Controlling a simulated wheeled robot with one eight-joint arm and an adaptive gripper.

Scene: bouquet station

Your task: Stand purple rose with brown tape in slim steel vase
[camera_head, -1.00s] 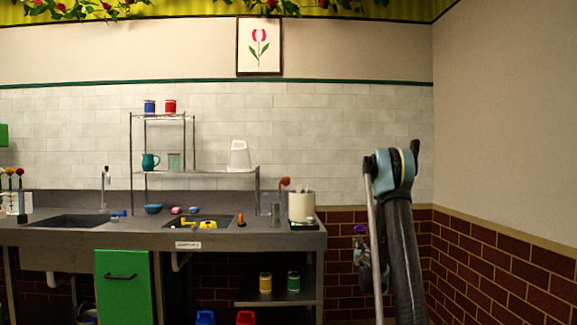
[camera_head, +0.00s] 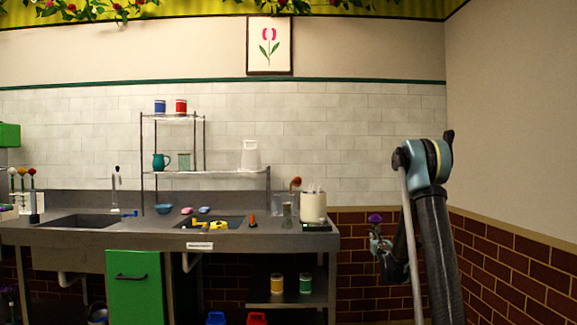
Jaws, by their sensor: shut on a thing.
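A purple rose (camera_head: 375,218) shows as a small purple bloom just above my gripper (camera_head: 376,243), at the right in front of the brick wall. My gripper is small here and partly beside my own arm; it is shut on the rose. The rose's stem and any brown tape are too small to make out. A slim greyish upright vessel (camera_head: 287,214) stands near the right end of the counter, left of my gripper and well apart from it. I cannot tell whether it is the slim steel vase.
The steel counter (camera_head: 225,236) has sinks and small coloured items on it. A white container (camera_head: 313,207) stands at its right end. A wire shelf (camera_head: 215,172) rises behind it. Several flowers stand in a holder (camera_head: 25,202) at the far left. Open space lies between counter and my arm.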

